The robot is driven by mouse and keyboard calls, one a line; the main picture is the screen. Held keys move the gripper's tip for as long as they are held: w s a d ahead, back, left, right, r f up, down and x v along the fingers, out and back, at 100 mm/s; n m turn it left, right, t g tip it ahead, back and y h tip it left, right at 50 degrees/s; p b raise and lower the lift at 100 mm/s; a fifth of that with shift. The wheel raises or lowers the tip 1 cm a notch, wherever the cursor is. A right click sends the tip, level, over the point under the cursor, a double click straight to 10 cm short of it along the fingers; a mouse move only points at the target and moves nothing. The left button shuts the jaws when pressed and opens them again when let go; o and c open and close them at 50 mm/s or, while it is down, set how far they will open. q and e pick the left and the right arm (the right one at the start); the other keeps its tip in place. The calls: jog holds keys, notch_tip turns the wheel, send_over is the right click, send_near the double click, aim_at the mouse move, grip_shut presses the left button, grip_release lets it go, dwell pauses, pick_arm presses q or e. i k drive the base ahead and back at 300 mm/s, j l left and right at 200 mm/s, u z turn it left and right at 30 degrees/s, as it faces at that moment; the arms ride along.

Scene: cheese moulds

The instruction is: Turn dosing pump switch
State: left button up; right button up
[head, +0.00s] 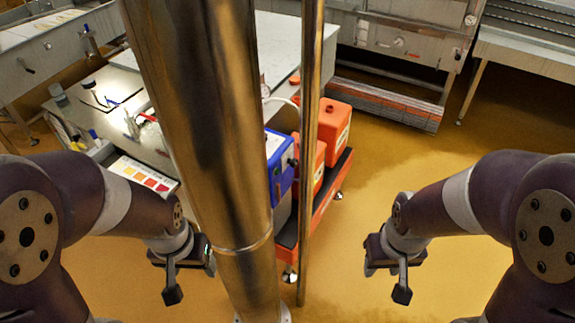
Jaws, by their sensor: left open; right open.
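A blue box (277,165) with a white label on top, which looks like the dosing pump, stands on the red cart; its left part is hidden. A dark round part, perhaps the switch (293,161), shows on its right side, too small to tell its position. My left gripper (173,282) is open and empty, pointing down to the lower left of the box, well apart from it. My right gripper (402,282) is open and empty, pointing down over the floor to the right of the cart.
Orange canisters (335,130) stand on the red cart (319,213), beside the blue box. A worktable (150,150) with bottles and a colour chart (143,174) is at the left. A steel machine (395,45) stands at the back. The yellow floor (440,180) is clear at the right.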

aim_at(293, 163)
jog(key=k+l, duration=0.1)
jog(key=k, duration=0.45)
jog(key=i+j+u, duration=0.15)
jog(key=i+u, duration=0.2)
jog(key=i, duration=0.2)
jog(key=i+u, duration=0.35)
jog(key=i, duration=0.2)
